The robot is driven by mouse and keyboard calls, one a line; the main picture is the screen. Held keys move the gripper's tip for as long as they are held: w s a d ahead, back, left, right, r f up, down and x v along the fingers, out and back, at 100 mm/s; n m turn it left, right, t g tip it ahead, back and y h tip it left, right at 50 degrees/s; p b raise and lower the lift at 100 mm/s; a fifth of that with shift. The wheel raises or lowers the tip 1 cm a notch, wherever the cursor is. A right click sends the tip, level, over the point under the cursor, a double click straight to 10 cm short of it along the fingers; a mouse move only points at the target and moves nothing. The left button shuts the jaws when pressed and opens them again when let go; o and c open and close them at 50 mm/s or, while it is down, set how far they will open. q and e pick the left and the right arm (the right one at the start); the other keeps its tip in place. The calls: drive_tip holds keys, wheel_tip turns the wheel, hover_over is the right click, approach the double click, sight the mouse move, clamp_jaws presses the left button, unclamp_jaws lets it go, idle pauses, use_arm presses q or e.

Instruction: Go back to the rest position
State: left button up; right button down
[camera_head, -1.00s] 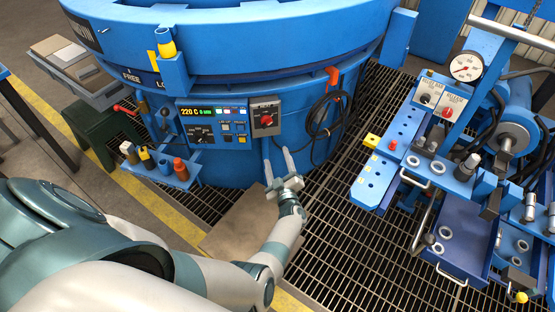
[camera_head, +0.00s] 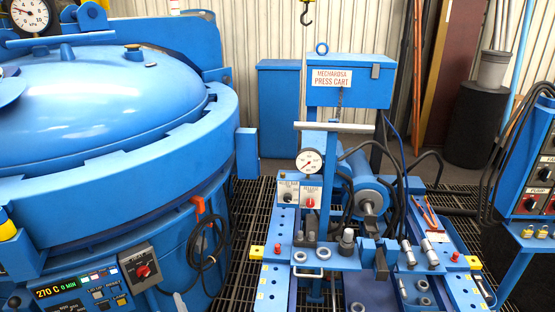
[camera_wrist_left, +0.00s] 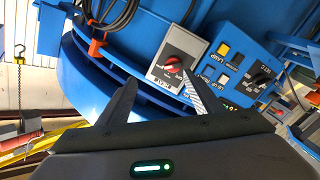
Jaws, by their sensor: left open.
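My left gripper (camera_wrist_left: 160,82) shows in the left wrist view with its two dark fingers apart and nothing between them. Its fingertips point at a grey switch box with a red knob (camera_wrist_left: 171,62), beside the blue furnace control panel (camera_wrist_left: 236,66). I cannot tell whether they touch the box. In the head view the panel (camera_head: 84,295) is at the lower left, and its display reads 270 C. The same red-knob switch box (camera_head: 140,267) is to its right. My right gripper is in neither current view.
The round blue furnace (camera_head: 120,150) fills the left, its lid down. A black cable coil (camera_head: 208,245) hangs on its side. The blue press cart (camera_head: 273,285) stands centre right, with a gauge and tools. A hoist hook (camera_head: 306,14) hangs above. Grating floor (camera_head: 257,205) lies between furnace and cart.

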use_arm(q)
drive_tip(key=s+d+m+g+h, duration=0.4)
drive_tip(key=s+d+m+h, duration=0.7)
drive_tip(key=s, duration=0.3)
drive_tip(key=s+d+r+m+g+y, duration=0.1)
drive_tip(key=s+r+m+g, duration=0.2)
drive_tip(key=s, duration=1.1)
drive_tip(key=s+d+r+m+g, duration=0.1)
drive_tip(key=s+r+m+g, duration=0.2)
drive_tip(key=s, duration=1)
wheel_tip(320, 180, down, 24)
drive_tip(key=w+d+n+g, duration=0.1)
drive_tip(key=w+d+g, duration=0.1)
drive_tip(key=s+a+f, duration=0.1)
drive_tip(key=s+f, duration=0.6)
drive_tip(key=f, duration=0.2)
drive_tip(key=s+a+f, duration=0.1)
drive_tip(key=s+f, duration=0.5)
drive_tip(key=f, duration=0.4)
drive_tip(key=shift+s+f, duration=0.3)
drive_tip(key=shift+s, duration=0.1)
